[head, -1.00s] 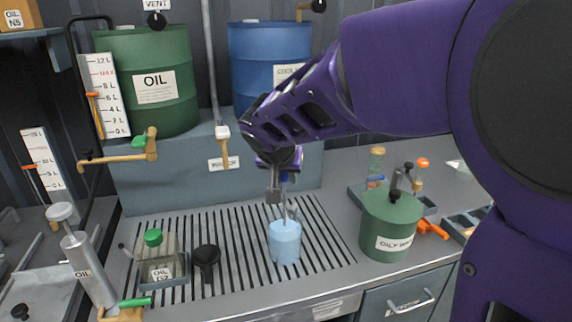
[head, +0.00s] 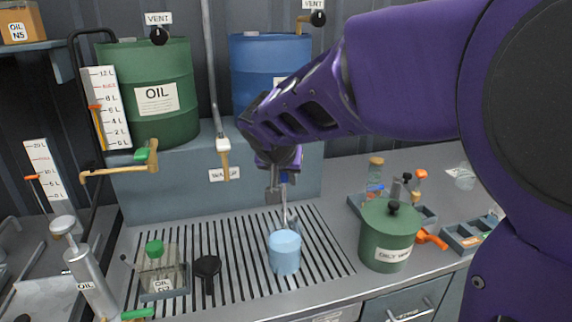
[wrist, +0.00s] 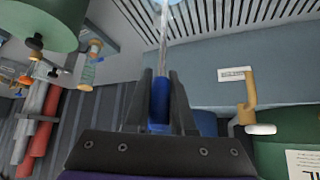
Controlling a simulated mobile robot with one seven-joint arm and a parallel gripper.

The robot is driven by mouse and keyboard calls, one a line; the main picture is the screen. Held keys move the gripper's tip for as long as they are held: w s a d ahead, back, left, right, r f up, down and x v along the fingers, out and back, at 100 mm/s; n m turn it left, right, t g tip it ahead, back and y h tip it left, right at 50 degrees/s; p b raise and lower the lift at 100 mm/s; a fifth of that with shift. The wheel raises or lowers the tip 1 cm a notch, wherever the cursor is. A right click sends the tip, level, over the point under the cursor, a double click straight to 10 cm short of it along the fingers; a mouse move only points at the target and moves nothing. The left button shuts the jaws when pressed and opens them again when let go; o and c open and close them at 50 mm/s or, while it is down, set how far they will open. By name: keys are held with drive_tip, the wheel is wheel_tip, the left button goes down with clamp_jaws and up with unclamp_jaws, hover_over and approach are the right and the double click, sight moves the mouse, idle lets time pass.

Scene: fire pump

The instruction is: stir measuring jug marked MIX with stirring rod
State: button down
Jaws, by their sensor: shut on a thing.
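The measuring jug (head: 285,253) is light blue and stands upright on the slatted drain grate. No MIX marking is readable on it. My gripper (head: 279,191) is above the jug and is shut on the stirring rod. In the wrist view, my gripper (wrist: 162,80) has both fingers around the rod's blue handle (wrist: 160,101). The thin clear shaft (wrist: 163,42) points away from the fingers to the jug, of which only a pale blue bit (wrist: 172,2) shows at the top edge. The shaft's lower end is at the jug's mouth; how deep it reaches is hidden.
A black funnel-like item (head: 207,268) and a glass jar with a green cap (head: 156,262) stand left of the jug. A green oily waste can (head: 385,238) stands to its right. Behind are the green oil drum (head: 150,92) and blue drum (head: 268,60).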

idle(0.3)
wheel_tip(320, 180, up, 5)
drive_tip(key=p, duration=0.2)
drive_tip(key=shift+p, duration=0.4)
drive_tip(key=shift+s, duration=0.1)
idle(0.3)
